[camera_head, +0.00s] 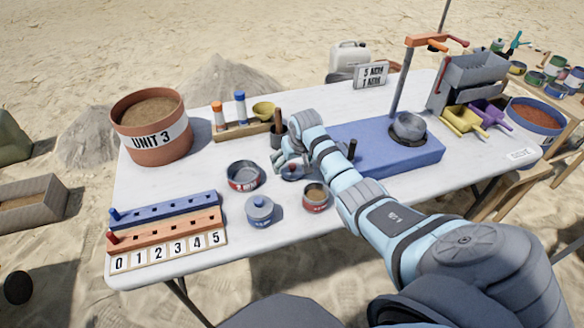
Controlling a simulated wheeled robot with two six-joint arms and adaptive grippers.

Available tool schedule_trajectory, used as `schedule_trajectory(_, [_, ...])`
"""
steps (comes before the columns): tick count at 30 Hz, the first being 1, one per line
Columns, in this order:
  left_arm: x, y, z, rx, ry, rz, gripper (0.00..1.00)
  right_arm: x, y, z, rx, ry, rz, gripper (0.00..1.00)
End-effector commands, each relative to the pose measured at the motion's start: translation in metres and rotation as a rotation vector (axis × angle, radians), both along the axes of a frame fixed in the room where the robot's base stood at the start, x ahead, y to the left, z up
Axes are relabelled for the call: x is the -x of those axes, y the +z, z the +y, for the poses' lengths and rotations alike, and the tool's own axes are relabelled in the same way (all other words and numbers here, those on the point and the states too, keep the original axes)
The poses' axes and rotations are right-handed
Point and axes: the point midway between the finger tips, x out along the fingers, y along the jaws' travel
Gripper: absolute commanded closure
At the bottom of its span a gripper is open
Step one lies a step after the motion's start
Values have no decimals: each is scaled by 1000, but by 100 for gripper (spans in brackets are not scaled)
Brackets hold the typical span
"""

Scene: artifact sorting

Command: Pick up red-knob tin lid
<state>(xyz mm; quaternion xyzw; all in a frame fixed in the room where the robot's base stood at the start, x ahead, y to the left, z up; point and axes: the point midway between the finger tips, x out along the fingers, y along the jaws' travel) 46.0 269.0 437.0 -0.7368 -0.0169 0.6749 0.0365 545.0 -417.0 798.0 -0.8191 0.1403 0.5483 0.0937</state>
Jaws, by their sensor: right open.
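A small dark lid with a reddish knob (292,172) lies on the white table in the middle, partly covered by my right gripper. My right gripper (284,162) is open, with its fingers just above and beside the lid. I cannot tell whether they touch it. A red-labelled open tin (243,176) stands to the left of the lid. A smaller red tin (315,198) with brown contents stands in front and to the right. A tin with a blue lid and knob (260,208) stands in front and to the left. My left gripper is not in view.
A terracotta UNIT 3 tub (150,127) stands at the left rear. Pegged rails (165,222) lie front left over a number strip. A rack with bottles and a yellow bowl (263,110) is behind. A blue platform (375,150) with a metal bowl stands right, beside my right arm.

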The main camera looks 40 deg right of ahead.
Motion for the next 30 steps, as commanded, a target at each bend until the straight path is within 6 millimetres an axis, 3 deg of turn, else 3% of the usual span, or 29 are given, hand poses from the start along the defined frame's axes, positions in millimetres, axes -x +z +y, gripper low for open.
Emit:
schedule_trajectory(1, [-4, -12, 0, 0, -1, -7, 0, -3, -15, -3, -2, 0, 2, 17])
schedule_trajectory(3, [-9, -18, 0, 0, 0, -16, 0, -8, -26, -3, -2, 0, 2, 17])
schedule_trajectory(11, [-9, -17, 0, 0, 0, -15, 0, -10, -27, -4, 1, 3, 1, 17])
schedule_trajectory(17, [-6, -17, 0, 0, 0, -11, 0, -10, -27, -3, 0, 3, 1, 49])
schedule_trajectory(18, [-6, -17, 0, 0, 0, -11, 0, -10, -27, -3, 0, 3, 1, 50])
schedule_trajectory(30, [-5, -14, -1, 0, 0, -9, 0, -11, -20, -3, 1, 3, -1, 50])
